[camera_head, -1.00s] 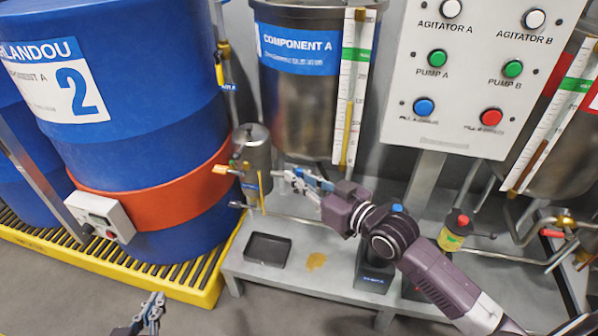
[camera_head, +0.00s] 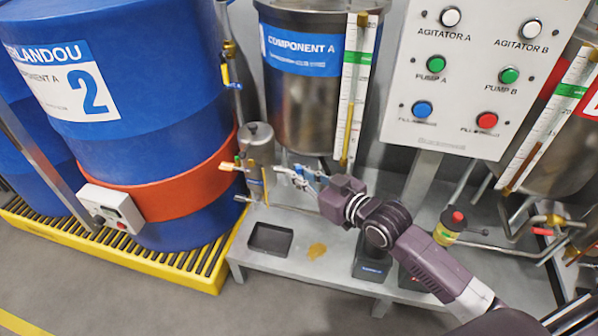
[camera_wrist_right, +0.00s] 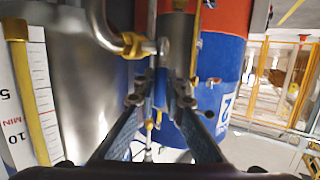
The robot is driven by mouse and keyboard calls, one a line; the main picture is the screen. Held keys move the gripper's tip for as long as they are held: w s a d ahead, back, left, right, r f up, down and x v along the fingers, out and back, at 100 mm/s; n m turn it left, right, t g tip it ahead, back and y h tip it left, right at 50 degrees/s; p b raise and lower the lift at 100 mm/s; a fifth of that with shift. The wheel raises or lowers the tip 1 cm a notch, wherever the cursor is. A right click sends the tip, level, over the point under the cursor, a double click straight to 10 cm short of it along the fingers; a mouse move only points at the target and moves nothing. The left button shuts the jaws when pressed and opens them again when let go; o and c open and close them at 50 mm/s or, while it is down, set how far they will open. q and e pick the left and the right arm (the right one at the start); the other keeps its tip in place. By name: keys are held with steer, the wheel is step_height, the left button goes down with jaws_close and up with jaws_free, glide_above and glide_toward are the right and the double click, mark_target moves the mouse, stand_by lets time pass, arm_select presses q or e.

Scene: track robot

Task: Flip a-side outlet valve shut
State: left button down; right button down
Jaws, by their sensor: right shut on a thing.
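My right gripper (camera_head: 287,175) reaches left in front of the component A tank (camera_head: 305,105), among the pipe fittings at its outlet. The exact part and the a-side outlet valve handle are hard to make out. A curved steel pipe (camera_wrist_right: 101,22) runs to a brass-yellow fitting (camera_wrist_right: 136,45) just beyond the fingers. My left gripper is out of view.
The blue drum (camera_head: 165,110) with an orange band stands left on a yellow grated pallet (camera_head: 190,272). A black tray (camera_head: 270,239) and a yellowish spill (camera_head: 317,250) are on the bench. The button panel (camera_head: 470,75) hangs above my right arm.

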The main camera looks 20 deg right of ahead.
steer(key=shift+r, duration=0.1)
steer(key=c, duration=2)
jaws_free()
steer(key=shift+s+d, duration=0.1)
steer(key=shift+s, duration=0.15)
steer(key=v, duration=1.1)
steer(key=shift+s+d, duration=0.1)
steer(key=shift+s, duration=0.05)
